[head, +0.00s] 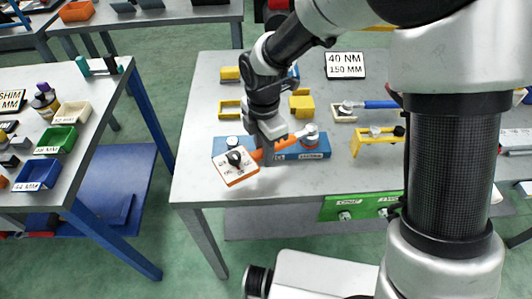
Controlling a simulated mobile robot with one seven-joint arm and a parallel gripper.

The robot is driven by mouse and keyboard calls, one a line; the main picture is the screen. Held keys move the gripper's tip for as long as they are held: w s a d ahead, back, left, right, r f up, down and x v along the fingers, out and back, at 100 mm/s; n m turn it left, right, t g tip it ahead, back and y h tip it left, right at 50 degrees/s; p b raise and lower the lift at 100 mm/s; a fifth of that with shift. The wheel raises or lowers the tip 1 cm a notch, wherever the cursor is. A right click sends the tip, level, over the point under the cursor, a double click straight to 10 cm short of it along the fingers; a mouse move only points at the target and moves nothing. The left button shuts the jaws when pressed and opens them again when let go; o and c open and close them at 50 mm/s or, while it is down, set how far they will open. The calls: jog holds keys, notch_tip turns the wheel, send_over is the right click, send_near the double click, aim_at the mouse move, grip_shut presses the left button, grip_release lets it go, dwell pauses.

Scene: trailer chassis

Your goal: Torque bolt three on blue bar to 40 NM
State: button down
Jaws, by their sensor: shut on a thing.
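The blue bar (318,153) lies along the front part of the grey table, with small text labels on its front face. A bolt head (232,141) shows near its left end. My gripper (266,150) reaches down over the middle of the bar and is shut on an orange-handled torque wrench (285,144). The wrench's silver head (310,134) sits at the bar's right part, over or against a bolt; I cannot tell if it is seated. A square white-and-orange plate (236,166) with a black knob is at the wrench's left end. My gripper hides the bar's middle.
A sign reading 40 NM 150 MM (345,65) stands at the back. A blue-handled wrench (378,104) and yellow brackets (376,139) lie to the right. A green bar (358,207) is at the table's front edge. A side table with bins (56,140) stands left.

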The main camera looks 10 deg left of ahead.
dwell(0.4)
jog(key=shift+s+d+n, duration=0.2)
jog(key=shift+d+n, duration=0.05)
jog(key=shift+n, duration=0.05)
jog(key=shift+r+p, duration=0.1)
jog(key=shift+p, duration=0.2)
jog(key=shift+r+p, duration=2.5)
jog(key=shift+r, duration=0.45)
